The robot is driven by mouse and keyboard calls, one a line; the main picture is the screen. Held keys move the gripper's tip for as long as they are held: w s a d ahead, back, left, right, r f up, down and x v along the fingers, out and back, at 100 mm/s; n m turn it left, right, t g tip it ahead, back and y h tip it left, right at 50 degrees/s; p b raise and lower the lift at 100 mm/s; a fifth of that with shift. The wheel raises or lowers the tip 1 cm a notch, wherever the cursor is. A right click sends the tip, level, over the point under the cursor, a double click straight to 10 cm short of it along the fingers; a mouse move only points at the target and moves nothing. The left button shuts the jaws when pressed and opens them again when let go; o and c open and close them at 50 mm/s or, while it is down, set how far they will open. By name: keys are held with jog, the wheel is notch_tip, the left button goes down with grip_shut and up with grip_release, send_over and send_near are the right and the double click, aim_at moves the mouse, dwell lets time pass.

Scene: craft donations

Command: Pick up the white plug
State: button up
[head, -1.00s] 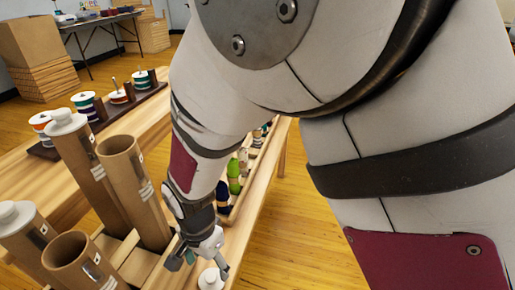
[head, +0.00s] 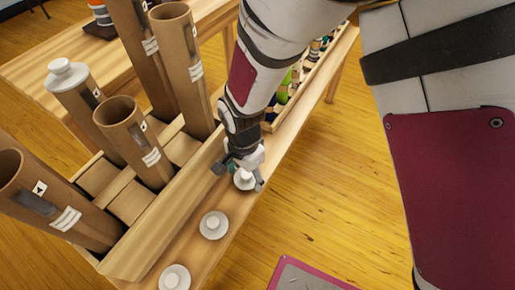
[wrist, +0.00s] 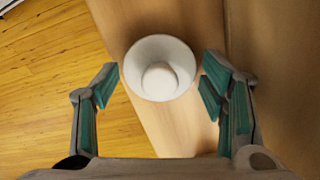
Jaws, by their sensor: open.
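A white plug (head: 244,180), a round disc with a knob on top, lies on the wooden bench ledge under my gripper (head: 238,178). In the wrist view the same plug (wrist: 160,68) sits centred between and just beyond the open fingers of my gripper (wrist: 157,90), apart from both. Two more white plugs lie on the ledge closer to the camera, one in the middle (head: 214,225) and one at the bottom (head: 174,278). Another white plug (head: 67,74) caps a cardboard tube at the left.
Several brown cardboard tubes (head: 198,90) stand in a wooden rack (head: 150,243) left of the ledge. A long tray (head: 308,77) of coloured items lies behind my gripper. Bare wooden floor (head: 320,200) is free to the right.

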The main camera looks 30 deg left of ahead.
jog(key=c, duration=0.5)
jog(key=shift+r, duration=0.1)
